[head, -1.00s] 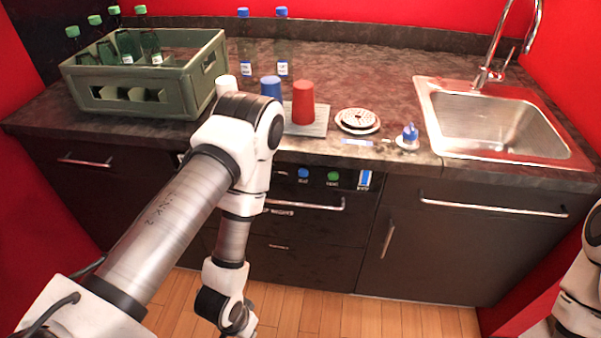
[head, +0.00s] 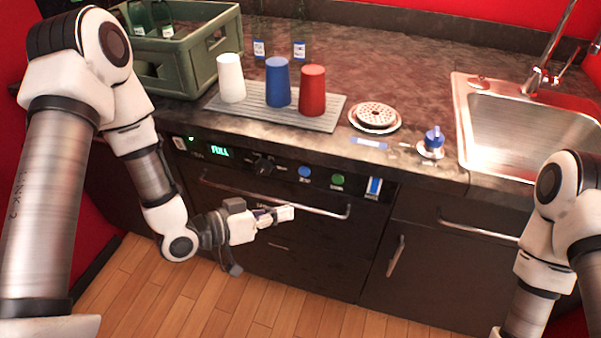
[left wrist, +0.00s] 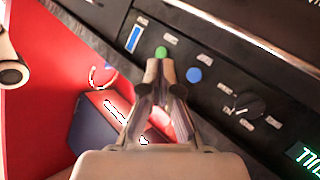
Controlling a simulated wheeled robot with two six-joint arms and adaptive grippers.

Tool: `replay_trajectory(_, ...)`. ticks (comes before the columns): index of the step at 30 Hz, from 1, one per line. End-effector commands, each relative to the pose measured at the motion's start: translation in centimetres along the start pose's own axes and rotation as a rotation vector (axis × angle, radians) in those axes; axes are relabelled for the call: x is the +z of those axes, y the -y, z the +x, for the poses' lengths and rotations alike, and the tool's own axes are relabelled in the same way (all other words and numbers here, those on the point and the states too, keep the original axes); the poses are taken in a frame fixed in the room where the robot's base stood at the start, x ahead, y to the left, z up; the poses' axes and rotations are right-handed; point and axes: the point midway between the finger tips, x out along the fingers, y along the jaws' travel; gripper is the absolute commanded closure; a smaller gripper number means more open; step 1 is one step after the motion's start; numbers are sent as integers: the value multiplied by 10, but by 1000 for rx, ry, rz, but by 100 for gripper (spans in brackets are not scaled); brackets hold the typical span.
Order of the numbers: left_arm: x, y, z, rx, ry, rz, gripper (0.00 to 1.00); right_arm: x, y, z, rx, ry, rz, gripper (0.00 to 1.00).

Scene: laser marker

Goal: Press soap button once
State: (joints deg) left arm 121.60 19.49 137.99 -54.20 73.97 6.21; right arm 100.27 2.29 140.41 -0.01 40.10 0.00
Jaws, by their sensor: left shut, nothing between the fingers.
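The dark control panel (head: 275,168) on the front below the counter carries a blue button (head: 304,172) and a green button (head: 337,179). Their labels are too small to read, so I cannot tell which one is soap. My left gripper (head: 288,213) is shut and empty, in front of the machine and below the buttons in the head view. In the left wrist view its fingertips (left wrist: 165,82) appear just below the green button (left wrist: 161,52), with the blue button (left wrist: 194,74) to their right. No contact is visible. My right gripper is out of view.
A long handle (head: 275,195) runs below the panel, close to my left gripper. A dark knob (head: 263,165), a green FULL display (head: 219,151) and a blue-white gauge (head: 374,187) are also on the panel. Cups stand on a grey tray (head: 325,123) above.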

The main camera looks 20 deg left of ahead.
Motion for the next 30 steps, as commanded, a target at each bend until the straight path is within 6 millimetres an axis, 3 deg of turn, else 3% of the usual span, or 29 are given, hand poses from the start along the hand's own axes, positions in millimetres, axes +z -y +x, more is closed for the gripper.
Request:
replay_trajectory(8,-2,3,4,-1,2,3,100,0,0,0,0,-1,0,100)
replay_trajectory(24,-38,40,54,-1,2,2,100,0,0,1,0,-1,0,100)
replay_trajectory(30,-44,45,62,-2,3,0,100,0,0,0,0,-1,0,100)
